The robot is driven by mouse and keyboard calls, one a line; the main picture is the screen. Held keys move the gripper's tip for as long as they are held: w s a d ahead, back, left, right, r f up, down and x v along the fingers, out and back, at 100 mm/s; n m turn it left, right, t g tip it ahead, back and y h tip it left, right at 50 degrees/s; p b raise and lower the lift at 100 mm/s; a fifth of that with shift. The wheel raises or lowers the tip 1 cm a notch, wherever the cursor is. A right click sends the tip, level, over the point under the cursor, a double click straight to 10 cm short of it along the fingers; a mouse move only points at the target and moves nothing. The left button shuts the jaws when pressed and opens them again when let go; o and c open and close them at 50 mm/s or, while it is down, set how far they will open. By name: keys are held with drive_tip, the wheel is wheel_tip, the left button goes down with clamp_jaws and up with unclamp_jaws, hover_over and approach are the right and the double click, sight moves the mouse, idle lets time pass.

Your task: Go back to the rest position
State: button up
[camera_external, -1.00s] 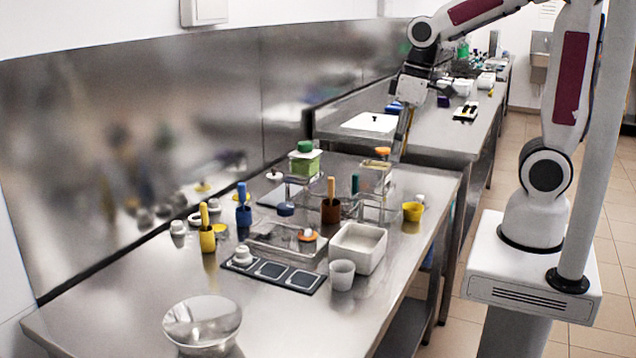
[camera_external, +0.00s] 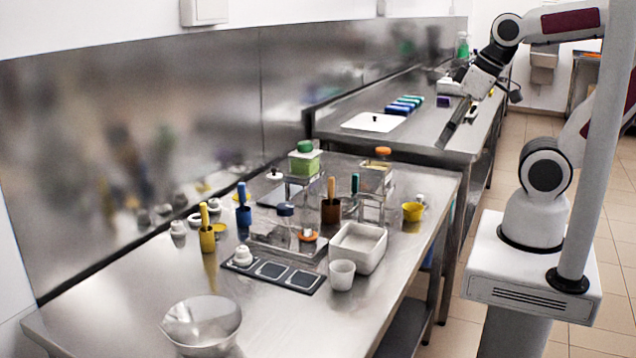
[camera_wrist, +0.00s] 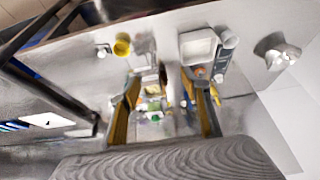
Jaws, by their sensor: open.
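My gripper (camera_external: 446,136) is above the near corner of the far steel bench in the external view, pointing down and to the left. In the wrist view its two fingers (camera_wrist: 165,98) stand apart with nothing held between them. Below and between them, the items on the near bench show small and blurred. My arm reaches out from its base at the right, raised over the gap between the benches. The gripper appears clear of the objects on the near bench.
The near bench holds a steel bowl (camera_external: 201,325), a white square tub (camera_external: 358,247), a white cup (camera_external: 342,274), a yellow cup (camera_external: 413,211) and a green-lidded container (camera_external: 305,160) on a stand.

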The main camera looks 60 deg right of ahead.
drive_tip(key=shift+s+r+t, duration=0.15)
drive_tip(key=shift+r+t, duration=0.15)
drive_tip(key=shift+r, duration=0.4)
drive_tip(key=shift+d, duration=0.1)
idle(2.7)
